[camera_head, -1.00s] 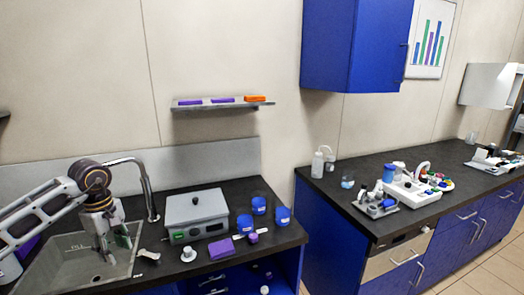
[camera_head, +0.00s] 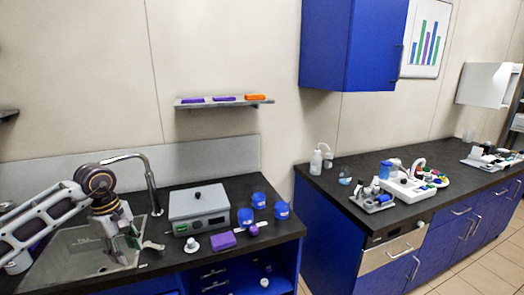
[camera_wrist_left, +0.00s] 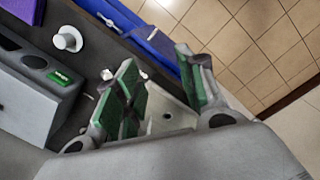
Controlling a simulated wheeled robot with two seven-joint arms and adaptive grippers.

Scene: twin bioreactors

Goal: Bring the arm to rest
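My left arm comes in from the left in the head view, and its gripper (camera_head: 122,248) hangs pointing down over the sink basin (camera_head: 75,262). In the left wrist view the green-padded fingers (camera_wrist_left: 162,88) stand apart with nothing gripped between them, so the gripper is open. A pale surface with a dark round spot shows beyond the gap between the fingers. My right arm and gripper are not in view.
A tall curved faucet (camera_head: 150,185) rises close behind the gripper. A grey box device (camera_head: 199,207) stands right of the sink, with blue containers (camera_head: 259,201) and a purple block (camera_head: 222,241) nearby. A shelf (camera_head: 224,103) hangs above.

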